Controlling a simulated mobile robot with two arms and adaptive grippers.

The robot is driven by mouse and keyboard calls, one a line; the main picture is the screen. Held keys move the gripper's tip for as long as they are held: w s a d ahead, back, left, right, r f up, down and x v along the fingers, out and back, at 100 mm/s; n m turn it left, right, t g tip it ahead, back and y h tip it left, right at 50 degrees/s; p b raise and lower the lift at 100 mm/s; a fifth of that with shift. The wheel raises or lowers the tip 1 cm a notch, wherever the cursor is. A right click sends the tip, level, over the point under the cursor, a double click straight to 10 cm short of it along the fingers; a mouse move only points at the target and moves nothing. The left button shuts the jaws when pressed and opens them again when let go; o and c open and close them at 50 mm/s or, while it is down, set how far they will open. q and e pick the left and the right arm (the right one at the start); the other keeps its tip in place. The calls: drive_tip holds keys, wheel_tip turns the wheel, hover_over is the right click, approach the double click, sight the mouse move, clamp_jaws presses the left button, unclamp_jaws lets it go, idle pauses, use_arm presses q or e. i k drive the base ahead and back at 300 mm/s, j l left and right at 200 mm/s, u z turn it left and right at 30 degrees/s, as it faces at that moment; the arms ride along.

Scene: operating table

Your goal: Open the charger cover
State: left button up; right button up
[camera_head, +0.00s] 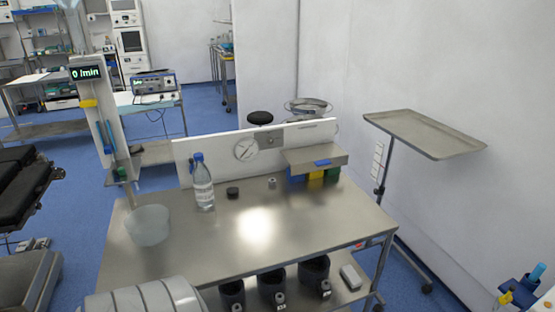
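A grey, box-like unit at the back right of the metal table looks like the charger. Its flat grey cover (306,158) lies about level on top, with a blue tab (323,162) at its front edge. Blue, yellow and green blocks (316,175) show beneath the cover's front edge. The inside of the unit is hidden. Neither of my grippers can be made out in the head view, and nothing touches the cover.
The metal table (275,238) holds a water bottle (203,185), a translucent bowl (148,226), a black puck (233,193) and a small metal piece (271,183). A white panel (215,155) stands along its back. A tray stand (425,133) is at right. The table's middle is clear.

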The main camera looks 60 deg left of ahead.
sight(304, 160)
drive_tip(key=u, duration=1.45)
